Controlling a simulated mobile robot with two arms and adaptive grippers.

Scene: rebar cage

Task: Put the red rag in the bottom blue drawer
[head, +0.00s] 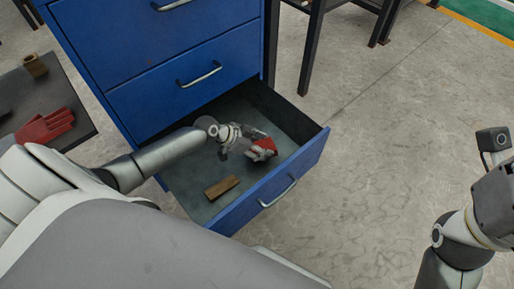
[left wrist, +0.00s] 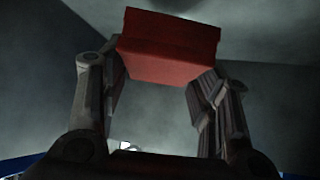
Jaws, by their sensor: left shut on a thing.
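The red rag (head: 264,146) is between the fingers of my left gripper (head: 252,147), inside or just over the open bottom blue drawer (head: 232,218). In the left wrist view the red rag (left wrist: 168,48) looks like a folded block, held at the tips of the left gripper (left wrist: 160,70). The left gripper is shut on it. The drawer is pulled well out, and its grey floor shows around the gripper. I cannot tell whether the rag touches the floor. My right arm shows at the right edge, but its fingers are out of view.
A brown block (head: 221,187) lies in the drawer near its front left. The blue cabinet (head: 165,60) has shut drawers above. A dark table (head: 83,125) at left holds a red glove (head: 45,127) and a brown roll (head: 35,66). The floor at right is clear.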

